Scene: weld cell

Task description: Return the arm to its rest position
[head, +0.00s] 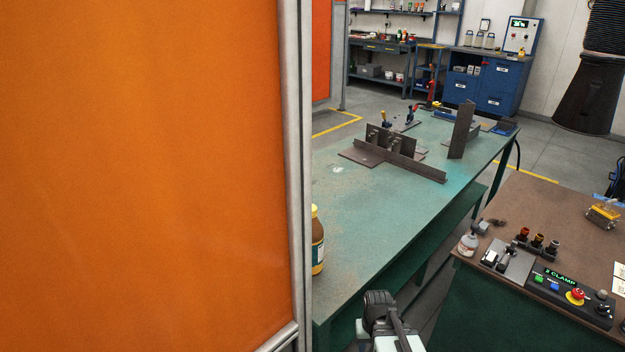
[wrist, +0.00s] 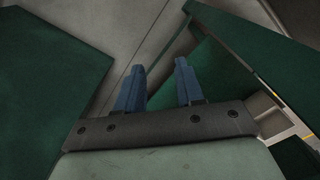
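My gripper (wrist: 160,66) shows in the wrist view with its two blue fingers apart and nothing between them. Below the fingers are the grey floor and dark green surfaces. In the head view, part of my arm shows at the bottom edge, near the front end of the green welding table (head: 385,215) and left of the brown-topped control bench (head: 525,212). The fingers cannot be made out in that view.
An orange screen (head: 145,170) in a metal frame fills the left. A yellow-capped bottle (head: 317,245) stands at the table's near left, partly behind the frame. Metal plates (head: 462,130) and clamps stand farther back.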

